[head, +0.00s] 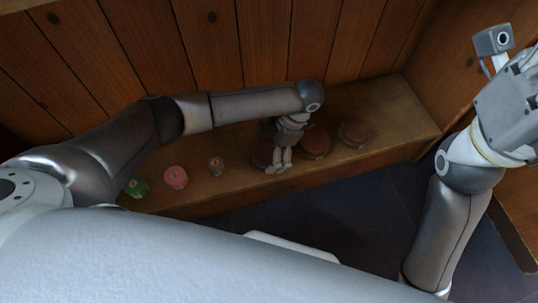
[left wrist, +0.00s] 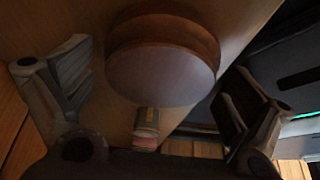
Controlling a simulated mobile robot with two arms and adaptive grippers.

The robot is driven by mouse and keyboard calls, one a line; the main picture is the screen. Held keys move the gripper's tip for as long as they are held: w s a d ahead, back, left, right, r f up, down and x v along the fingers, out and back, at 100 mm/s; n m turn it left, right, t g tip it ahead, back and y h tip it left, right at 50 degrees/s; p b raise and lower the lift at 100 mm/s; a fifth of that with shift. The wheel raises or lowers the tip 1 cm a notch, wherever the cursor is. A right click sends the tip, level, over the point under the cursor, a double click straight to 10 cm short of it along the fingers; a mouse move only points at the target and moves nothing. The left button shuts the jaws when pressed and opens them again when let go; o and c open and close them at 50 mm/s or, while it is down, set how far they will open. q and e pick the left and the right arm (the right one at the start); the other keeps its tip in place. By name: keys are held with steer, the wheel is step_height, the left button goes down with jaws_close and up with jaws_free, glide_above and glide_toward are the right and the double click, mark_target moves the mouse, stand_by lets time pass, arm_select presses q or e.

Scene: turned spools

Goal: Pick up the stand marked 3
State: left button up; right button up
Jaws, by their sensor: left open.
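Several turned spool-shaped stands are in a row on a wooden bench: a green one (head: 136,187), a pink one (head: 176,178), a small brown one (head: 215,166), and larger brown ones (head: 315,143) and (head: 354,131). Another brown stand (head: 260,158) is partly hidden by my left gripper (head: 278,167). Pale marks show on some tops, but I cannot read a 3. In the left wrist view, a round brown stand with a flat greyish face (left wrist: 160,73) lies between the open fingers, apparently untouched. My right gripper (head: 512,108) is at the right edge, its fingers unclear.
The wooden bench (head: 395,108) runs along a plank wall (head: 262,40), with bare surface at its right end. A wooden side panel (head: 455,65) closes the right. Dark floor (head: 345,205) lies in front. A small yellow and pink object (left wrist: 147,122) shows in the wrist view.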

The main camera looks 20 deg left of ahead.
arm_select(q)
steer(key=shift+f, duration=0.1)
steer(key=c, duration=0.9)
